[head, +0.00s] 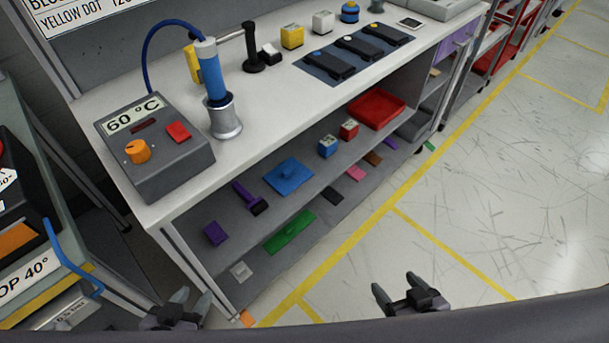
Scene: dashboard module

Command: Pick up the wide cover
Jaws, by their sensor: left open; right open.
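A wide flat blue plate with a small raised knob (288,176) lies on the middle shelf under the white bench. It looks like a cover, but I cannot tell for sure that it is the wide cover. A long green flat piece (289,232) lies on the shelf below it. My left gripper (190,303) is open and empty at the bottom of the head view, in front of the bench's near corner. My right gripper (405,291) is open and empty over the floor, to the right of the shelves. Neither gripper touches anything.
A purple handled tool (250,197), small cubes and a red tray (377,108) share the shelf. The bench top (262,120) bears a grey 60 °C station (154,147), a blue iron (214,70) in its stand and several black modules. Open floor (480,200) lies right.

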